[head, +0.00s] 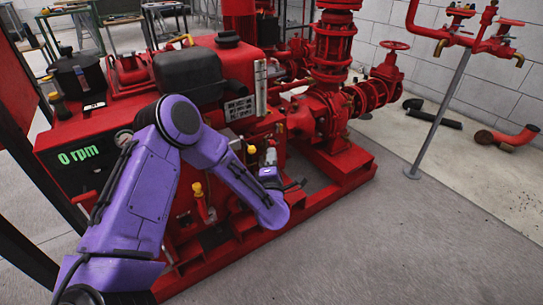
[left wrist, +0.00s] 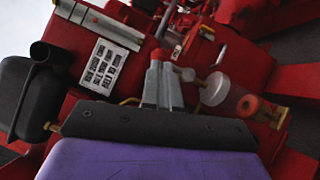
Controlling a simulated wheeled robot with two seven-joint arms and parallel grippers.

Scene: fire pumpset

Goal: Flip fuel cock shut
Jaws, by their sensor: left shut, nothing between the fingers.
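My left gripper (head: 270,155) is at the front side of the red pump engine (head: 75,140), its grey fingertips close to small fittings there. In the left wrist view the two grey fingers (left wrist: 162,78) are together with nothing between them. A thin rod or lever and a small tag (left wrist: 180,45) show just beyond the tips; I cannot tell whether they touch. I cannot tell for sure which fitting is the fuel cock or how its lever stands. A yellow-knobbed fitting (head: 251,149) sits just left of the fingers. My right gripper is not in view.
A black tank (head: 188,75) stands on the engine; it also shows in the left wrist view (left wrist: 30,95). A white round fitting (left wrist: 214,90) and a red-ringed one (left wrist: 248,105) lie right of the fingers. Red pump piping (head: 325,105) stands behind.

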